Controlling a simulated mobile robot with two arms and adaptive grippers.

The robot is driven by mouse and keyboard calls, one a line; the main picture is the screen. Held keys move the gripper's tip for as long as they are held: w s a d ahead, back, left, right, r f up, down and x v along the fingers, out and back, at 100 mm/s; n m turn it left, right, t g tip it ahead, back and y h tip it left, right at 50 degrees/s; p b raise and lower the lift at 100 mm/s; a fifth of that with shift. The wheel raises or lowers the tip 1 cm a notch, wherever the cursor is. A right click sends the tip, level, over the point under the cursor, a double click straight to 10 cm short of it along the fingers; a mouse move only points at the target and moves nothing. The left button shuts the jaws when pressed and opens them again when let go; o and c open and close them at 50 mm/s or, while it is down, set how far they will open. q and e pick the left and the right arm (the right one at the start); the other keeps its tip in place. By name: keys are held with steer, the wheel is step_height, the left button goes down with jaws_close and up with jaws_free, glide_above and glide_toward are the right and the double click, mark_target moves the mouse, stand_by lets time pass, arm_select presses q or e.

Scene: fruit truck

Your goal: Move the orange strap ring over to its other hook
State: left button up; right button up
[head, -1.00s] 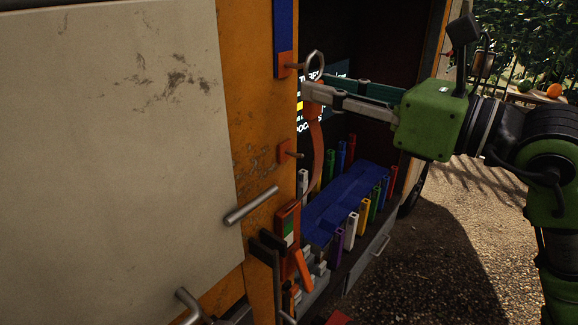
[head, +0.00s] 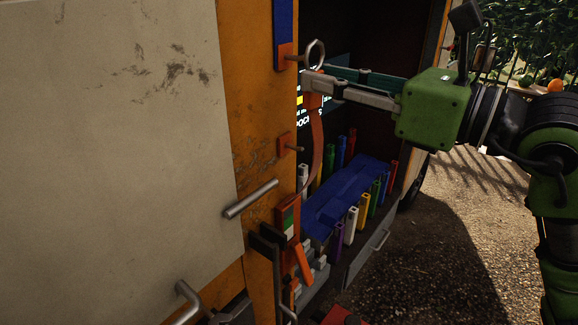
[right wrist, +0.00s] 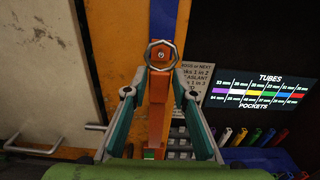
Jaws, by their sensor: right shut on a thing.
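The orange strap (head: 316,140) carries a metal ring (head: 316,54) at its top end and hangs down in a curve. My right gripper (head: 310,84) is shut on the strap just below the ring, which stands upright above the fingers. The upper hook (head: 292,58), on an orange plate, points at the ring. In the right wrist view the ring (right wrist: 160,55) frames the hook's end, with my fingers (right wrist: 160,80) on both sides of the strap. I cannot tell whether the ring is around the hook or just off its tip. The lower hook (head: 293,149) is bare. My left gripper is not in view.
An orange post (head: 258,130) and a pale door panel (head: 110,130) with a metal handle (head: 250,198) stand left. Below is a rack of coloured tubes around a blue block (head: 345,195). A lettered sign (right wrist: 263,88) hangs inside the truck. Open gravel lies right.

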steer(key=shift+w+a, duration=0.1)
steer(key=shift+a, duration=0.05)
steer(key=shift+f+b+x, duration=0.25)
steer(key=shift+b+x, duration=0.05)
steer(key=shift+x, duration=1)
steer(key=shift+w+a+f+b, duration=0.3)
steer(key=shift+a+b, duration=0.1)
stand_by(0.4)
steer(key=shift+w+a+f+b, duration=0.1)
steer(key=shift+a+f+b, duration=0.1)
steer(key=shift+b, duration=0.15)
stand_by(0.3)
stand_by(0.4)
steer(key=o, duration=1.1)
steer(key=shift+d, duration=0.15)
